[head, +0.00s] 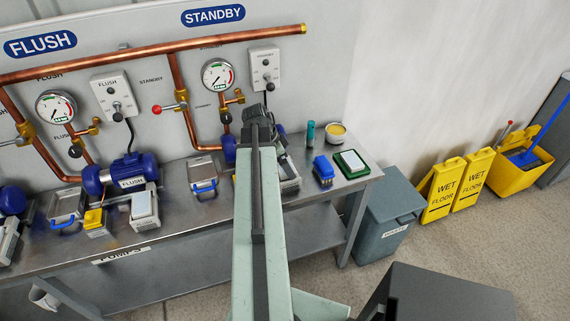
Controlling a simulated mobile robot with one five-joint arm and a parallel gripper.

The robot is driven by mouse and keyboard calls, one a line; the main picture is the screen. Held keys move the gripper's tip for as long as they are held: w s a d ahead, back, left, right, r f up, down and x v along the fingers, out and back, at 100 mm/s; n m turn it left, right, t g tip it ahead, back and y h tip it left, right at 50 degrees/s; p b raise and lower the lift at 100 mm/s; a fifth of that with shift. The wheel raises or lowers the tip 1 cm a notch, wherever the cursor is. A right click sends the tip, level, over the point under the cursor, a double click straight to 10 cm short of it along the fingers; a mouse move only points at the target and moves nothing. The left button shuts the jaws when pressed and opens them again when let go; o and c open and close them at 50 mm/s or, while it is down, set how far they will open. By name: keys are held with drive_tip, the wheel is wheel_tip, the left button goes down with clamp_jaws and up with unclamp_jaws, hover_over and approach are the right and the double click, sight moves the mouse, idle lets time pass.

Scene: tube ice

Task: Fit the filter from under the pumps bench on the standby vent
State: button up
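The pumps bench (222,205) is a steel bench with a PUMPS label on its front edge and a lower shelf (190,270). Under its left end is a white cylindrical thing (43,298), partly cut off; I cannot tell if it is the filter. Below the STANDBY sign (213,15), a blue pump (229,150) and a grey unit (290,178) are partly hidden by my arm. I cannot make out the standby vent for certain. My gripper (258,114) is dark, above the bench in front of the standby pump; its fingers are unclear.
Copper pipes (150,50) and gauges (217,75) line the wall. A metal tray (203,170), a blue tool (323,170) and a green-framed pad (351,163) lie on the bench. A grey waste bin (388,215) and yellow wet-floor signs (442,188) stand right; floor before the signs is clear.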

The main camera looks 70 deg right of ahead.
drive_tip(key=shift+a+f, duration=0.2)
drive_tip(key=o, duration=1.1)
drive_tip(key=shift+w+r+p, duration=0.1)
drive_tip(key=shift+r+p, duration=0.45)
drive_tip(key=shift+p, duration=0.05)
drive_tip(key=p+v, duration=0.6)
drive_tip(key=v, duration=0.1)
drive_tip(key=shift+r, duration=0.1)
